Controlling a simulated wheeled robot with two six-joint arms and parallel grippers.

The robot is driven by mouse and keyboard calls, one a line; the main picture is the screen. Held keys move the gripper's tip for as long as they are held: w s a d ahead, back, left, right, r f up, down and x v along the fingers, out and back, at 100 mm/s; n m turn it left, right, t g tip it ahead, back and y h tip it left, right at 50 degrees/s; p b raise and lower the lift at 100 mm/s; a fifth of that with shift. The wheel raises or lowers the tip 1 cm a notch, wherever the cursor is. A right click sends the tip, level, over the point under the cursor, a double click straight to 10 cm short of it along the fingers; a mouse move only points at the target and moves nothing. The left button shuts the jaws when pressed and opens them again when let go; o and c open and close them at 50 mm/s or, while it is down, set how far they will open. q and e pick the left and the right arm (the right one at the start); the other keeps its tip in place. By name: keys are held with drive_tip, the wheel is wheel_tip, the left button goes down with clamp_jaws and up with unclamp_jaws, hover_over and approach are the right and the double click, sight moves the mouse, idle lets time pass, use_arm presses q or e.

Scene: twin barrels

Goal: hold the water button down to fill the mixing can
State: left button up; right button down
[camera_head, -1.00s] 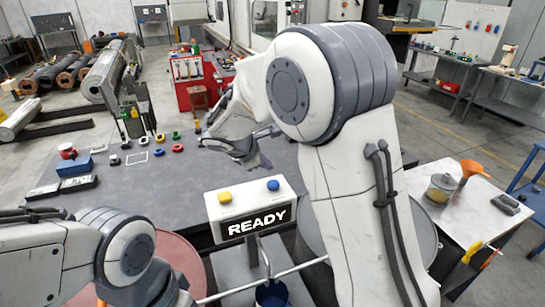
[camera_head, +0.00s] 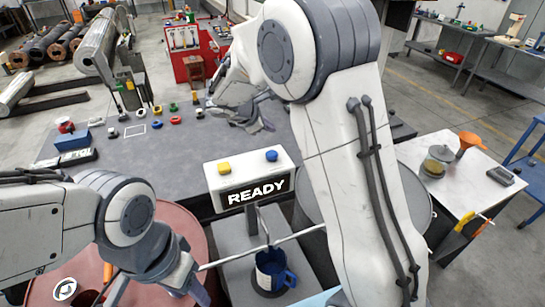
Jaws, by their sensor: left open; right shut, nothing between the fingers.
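A white control box (camera_head: 210,185) stands at the table's front edge with a yellow button (camera_head: 224,168), a blue button (camera_head: 272,156) and a display reading READY. Neither button is marked as water in a way I can read. A blue can (camera_head: 278,280), which looks like the mixing can, stands below the box on a grey stand, beneath a thin pipe. My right gripper (camera_head: 262,124) is shut and empty above the table, beyond the buttons and apart from them. My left gripper (camera_head: 200,293) is open, low and left of the can; its fingertips are hard to make out.
A red barrel (camera_head: 185,222) is at the left and a grey barrel (camera_head: 432,212) at the right, partly behind my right arm. A white side table (camera_head: 470,190) holds a jar (camera_head: 437,162) and an orange funnel (camera_head: 469,143). Small coloured parts lie on the grey table (camera_head: 150,175).

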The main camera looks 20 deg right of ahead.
sight(273, 151)
drive_tip(key=shift+f+b, duration=2.25)
drive_tip(key=shift+f, duration=0.9)
drive_tip(key=shift+f+b, duration=0.4)
drive_tip(key=shift+b, duration=0.05)
drive_tip(key=shift+f+b, duration=0.5)
drive_tip(key=shift+f, duration=0.05)
idle(3.9)
